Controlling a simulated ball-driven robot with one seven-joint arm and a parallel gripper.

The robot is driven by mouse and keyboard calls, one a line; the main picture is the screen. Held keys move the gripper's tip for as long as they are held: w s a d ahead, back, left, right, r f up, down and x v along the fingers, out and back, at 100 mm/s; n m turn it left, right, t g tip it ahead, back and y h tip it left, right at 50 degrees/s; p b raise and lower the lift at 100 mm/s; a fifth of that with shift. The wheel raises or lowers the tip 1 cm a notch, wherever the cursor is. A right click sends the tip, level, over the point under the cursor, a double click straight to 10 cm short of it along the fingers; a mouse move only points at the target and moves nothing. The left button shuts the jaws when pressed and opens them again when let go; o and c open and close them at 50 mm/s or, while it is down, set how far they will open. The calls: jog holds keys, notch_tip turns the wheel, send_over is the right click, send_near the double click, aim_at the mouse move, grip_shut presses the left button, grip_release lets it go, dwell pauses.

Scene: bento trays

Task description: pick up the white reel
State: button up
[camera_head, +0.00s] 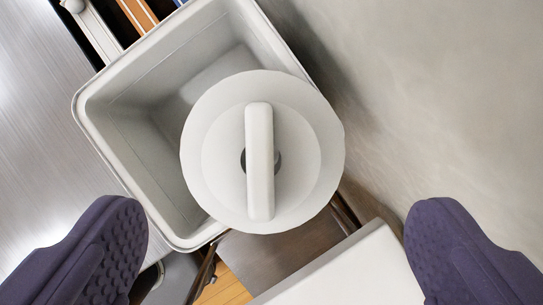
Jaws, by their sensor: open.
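The white reel (215,155) shows in the head camera view near the middle, as a round disc with a raised bar-like handle across its centre. It lies over the right part of a pale grey bin (108,140) and hides part of the bin's inside and its right rim. I cannot tell whether it rests on the rim or inside. My gripper (275,235) is open, with its two dark purple ribbed fingers wide apart at the lower left and lower right. The fingers are apart from the reel, which is above the gap between them in the picture.
A brushed metal surface (40,130) lies at the left. A plain grey-beige surface (440,100) fills the right. A white block-like thing (350,275) and a brown panel (270,260) are at the bottom, between the fingers. Orange and blue-grey strips (138,14) show at the top left.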

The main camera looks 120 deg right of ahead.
aim_at(260, 163)
jog(key=x, duration=0.3)
jog(key=s+b+x, duration=0.1)
jog(key=x, duration=0.5)
jog(key=shift+s+d+f+b, duration=0.1)
jog(key=shift+d+f+b, duration=0.2)
jog(key=shift+f, duration=0.1)
jog(key=shift+r, duration=0.15)
jog(key=shift+c, duration=0.8)
jog(key=c, duration=1)
jog(key=shift+r, duration=0.1)
jog(key=shift+r, duration=0.3)
jog(key=r, duration=0.1)
jog(key=s+r+p, duration=0.1)
jog(key=r, duration=0.1)
jog(key=shift+a, duration=0.1)
jog(key=s+r, duration=0.1)
jog(key=s, duration=1.4)
jog(key=shift+a, duration=0.3)
